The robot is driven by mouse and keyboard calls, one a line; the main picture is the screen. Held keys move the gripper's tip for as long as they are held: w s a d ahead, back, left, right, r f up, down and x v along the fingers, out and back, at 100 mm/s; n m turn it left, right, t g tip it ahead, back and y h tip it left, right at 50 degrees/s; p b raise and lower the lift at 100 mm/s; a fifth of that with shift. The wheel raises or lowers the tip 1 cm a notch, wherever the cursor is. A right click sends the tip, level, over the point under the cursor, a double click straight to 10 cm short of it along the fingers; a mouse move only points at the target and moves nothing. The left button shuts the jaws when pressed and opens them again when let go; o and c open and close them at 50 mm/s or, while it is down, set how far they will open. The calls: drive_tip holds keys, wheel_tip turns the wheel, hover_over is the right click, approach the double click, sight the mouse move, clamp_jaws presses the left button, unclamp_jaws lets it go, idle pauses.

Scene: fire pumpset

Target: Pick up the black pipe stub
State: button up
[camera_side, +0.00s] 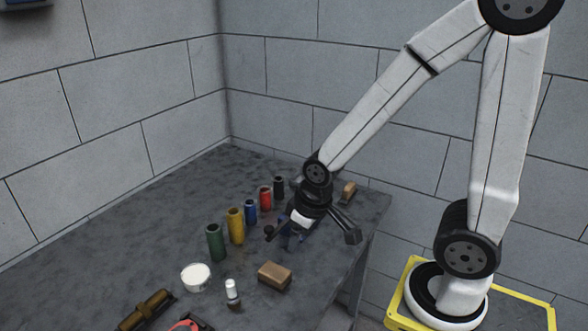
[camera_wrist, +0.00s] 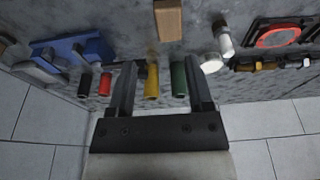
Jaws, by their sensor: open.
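The black pipe stub (camera_side: 279,186) stands upright at the far end of a row of coloured stubs on the grey table in the side view. In the wrist view the black stub (camera_wrist: 84,80) is at the left end of the row, outside my left finger. My gripper (camera_wrist: 160,72) is open, with nothing held between its fingers. The yellow stub (camera_wrist: 152,82) and green stub (camera_wrist: 178,80) appear between the fingers in that picture.
The red stub (camera_side: 265,197) stands close beside the black one, then the blue stub (camera_side: 250,210). A blue object (camera_wrist: 70,50) lies near the black stub in the wrist view.

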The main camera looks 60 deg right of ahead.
wheel_tip(320, 180, up, 5)
drive_tip(key=m+t+y, duration=0.6)
drive_tip(key=m+y, duration=0.5)
drive_tip(key=m, duration=1.5)
hover_over(280, 177)
drive_tip(key=s+d, duration=0.3)
drive_tip(key=d, duration=0.1)
drive_tip(key=f, duration=1.2)
drive_tip(key=shift+a+f, duration=0.2)
drive_tip(key=shift+f, duration=0.2)
drive_tip(key=shift+x, duration=1.3)
